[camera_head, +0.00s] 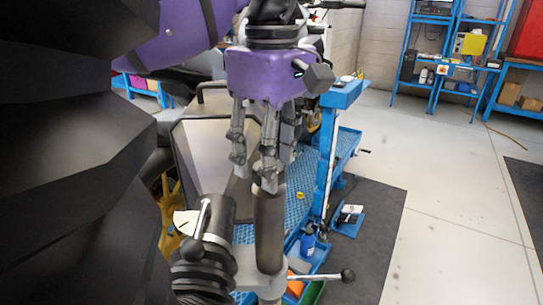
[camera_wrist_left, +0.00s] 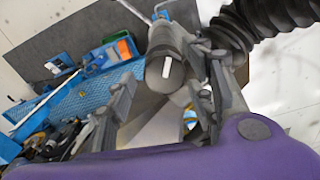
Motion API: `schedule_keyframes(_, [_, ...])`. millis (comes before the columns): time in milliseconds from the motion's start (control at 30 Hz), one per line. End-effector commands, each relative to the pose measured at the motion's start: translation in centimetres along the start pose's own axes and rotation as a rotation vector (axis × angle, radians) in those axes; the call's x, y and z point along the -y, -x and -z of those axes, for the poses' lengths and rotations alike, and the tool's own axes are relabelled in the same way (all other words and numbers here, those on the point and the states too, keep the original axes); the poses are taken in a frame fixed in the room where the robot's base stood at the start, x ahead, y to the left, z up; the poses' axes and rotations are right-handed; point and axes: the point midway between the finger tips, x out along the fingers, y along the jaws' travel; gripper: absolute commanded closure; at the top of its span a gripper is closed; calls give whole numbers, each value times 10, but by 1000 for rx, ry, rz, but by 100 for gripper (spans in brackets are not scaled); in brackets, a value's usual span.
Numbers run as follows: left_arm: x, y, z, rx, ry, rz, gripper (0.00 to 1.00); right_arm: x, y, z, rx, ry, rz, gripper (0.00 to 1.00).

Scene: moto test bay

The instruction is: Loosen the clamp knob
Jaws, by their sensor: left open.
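My left gripper (camera_head: 253,178) hangs from its purple palm with its grey fingers pointing down. In the left wrist view the left gripper (camera_wrist_left: 163,66) is open, one finger on each side. A dark round cap with a white bar (camera_wrist_left: 172,72) shows between the fingers, nearer the right one; contact cannot be told. In the head view a dark upright cylinder (camera_head: 270,232) stands just below the nearer fingertip. A black ball (camera_head: 348,275) ends a thin metal lever at its base. I cannot tell which of these is the clamp knob. My right gripper is not in view.
A blue bench (camera_head: 325,178) with a perforated top lies behind the gripper. A black ribbed part (camera_head: 203,280) is close at lower left. A dark mat (camera_head: 378,225) covers the floor at right, with open pale floor beyond. Blue shelves (camera_head: 430,50) stand at the back.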

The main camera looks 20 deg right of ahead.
Motion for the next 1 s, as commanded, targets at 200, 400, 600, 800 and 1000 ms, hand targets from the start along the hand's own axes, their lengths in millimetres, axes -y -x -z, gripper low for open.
schedule_keyframes(200, [0,-4,0,0,1,-1,51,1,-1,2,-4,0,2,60])
schedule_keyframes(400, [0,-3,0,0,1,-1,65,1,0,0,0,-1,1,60])
schedule_keyframes(600, [0,-3,0,0,1,-2,92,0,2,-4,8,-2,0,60])
schedule_keyframes(800, [-1,-2,0,0,13,-4,92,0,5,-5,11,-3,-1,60])
schedule_keyframes(1000, [-1,-1,0,-1,79,-5,92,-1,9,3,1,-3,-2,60])
